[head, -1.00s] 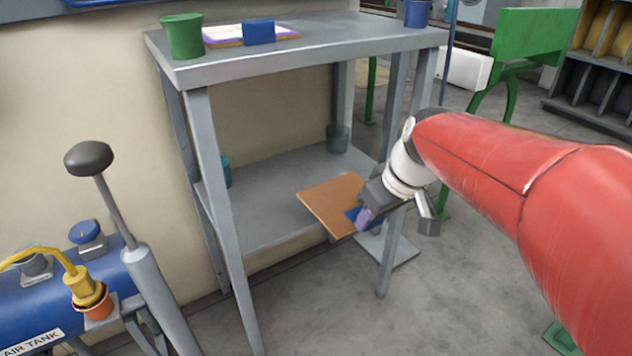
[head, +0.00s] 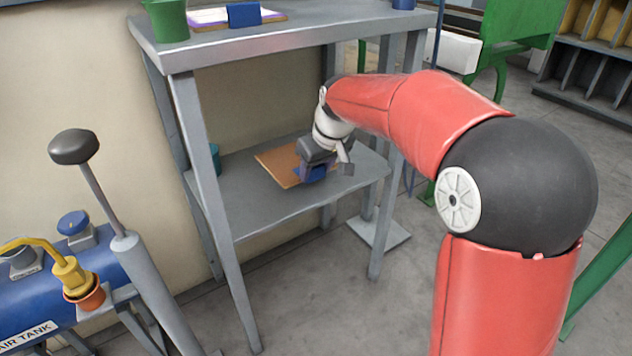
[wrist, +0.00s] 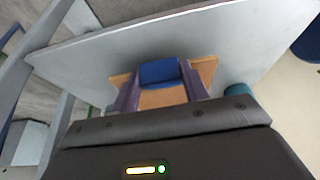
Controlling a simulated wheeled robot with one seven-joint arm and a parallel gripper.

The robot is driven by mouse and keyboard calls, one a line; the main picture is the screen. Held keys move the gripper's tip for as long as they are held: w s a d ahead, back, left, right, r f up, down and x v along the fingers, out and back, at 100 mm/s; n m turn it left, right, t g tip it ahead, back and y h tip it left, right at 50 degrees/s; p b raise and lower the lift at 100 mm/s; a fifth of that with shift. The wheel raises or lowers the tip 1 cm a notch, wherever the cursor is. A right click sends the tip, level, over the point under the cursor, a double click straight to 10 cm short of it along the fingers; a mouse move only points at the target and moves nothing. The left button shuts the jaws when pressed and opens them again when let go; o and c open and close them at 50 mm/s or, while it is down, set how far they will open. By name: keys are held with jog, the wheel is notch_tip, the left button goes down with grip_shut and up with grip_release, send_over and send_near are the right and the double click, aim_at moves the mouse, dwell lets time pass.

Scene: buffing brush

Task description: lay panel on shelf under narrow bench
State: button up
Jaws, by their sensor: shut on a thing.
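The panel is a flat orange-brown board (head: 274,164) with a blue block-like handle (head: 318,172), over the lower shelf (head: 262,205) of the narrow grey bench (head: 300,38). My gripper (head: 322,175) reaches in under the bench top and is shut on the blue handle. In the wrist view the blue handle (wrist: 158,72) sits between my two purple fingers, with the board (wrist: 160,98) behind it. The board looks roughly level. I cannot tell whether it touches the shelf or hangs just above it. My gripper hides its right part.
A teal cup (head: 215,156) stands at the shelf's left back; a teal item (wrist: 240,90) shows in the wrist view. A green cup (head: 167,18) and a blue block (head: 243,14) are on the bench top. Bench legs flank the shelf. The shelf front is clear.

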aim_at(316, 178)
notch_tip(316, 178, down, 3)
jog(key=shift+f+b, duration=0.2)
jog(key=shift+b, duration=0.15)
jog(key=shift+w+a+f, duration=0.1)
jog(key=shift+w+f, duration=0.05)
jog(key=shift+f, duration=0.1)
jog(key=shift+f, duration=0.2)
jog(key=o, duration=1)
jog(key=shift+r, duration=0.5)
jog(key=p+v, duration=0.2)
jog(key=v, duration=0.9)
jog(key=shift+s+r, duration=0.2)
